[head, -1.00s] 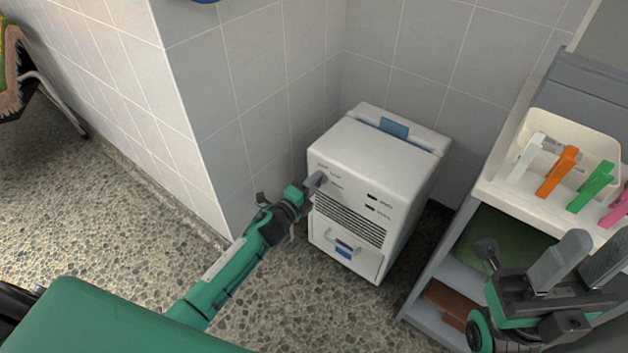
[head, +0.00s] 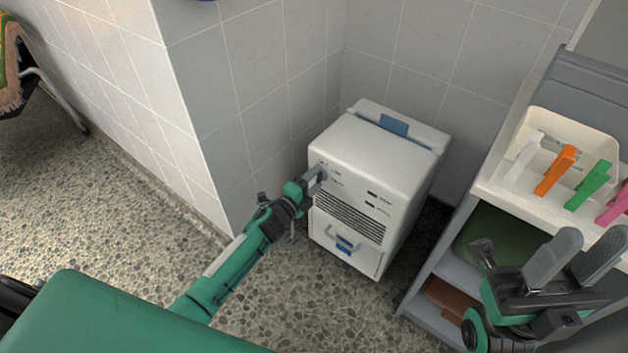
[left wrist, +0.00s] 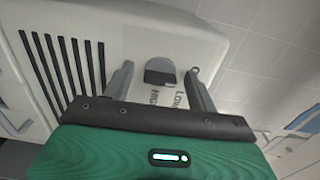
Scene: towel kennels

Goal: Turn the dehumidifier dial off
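The dehumidifier (head: 385,155) is a white box in the tiled corner, with a grille and a handled drawer on its front. Its dial (left wrist: 160,72) is a dark grey knob on the front panel, with LOW and HIGH lettering beside it in the left wrist view. My left gripper (head: 318,176) is at the upper left of the front panel. In the left wrist view its two fingers (left wrist: 158,84) are apart, one on each side of the dial, with gaps visible. In the head view the gripper hides the dial. My right gripper (head: 578,254) is open and empty near the shelf.
A grey shelf unit (head: 408,304) stands at the right. A green folded item (head: 490,236) lies on a lower shelf. Speckled floor in front is clear.

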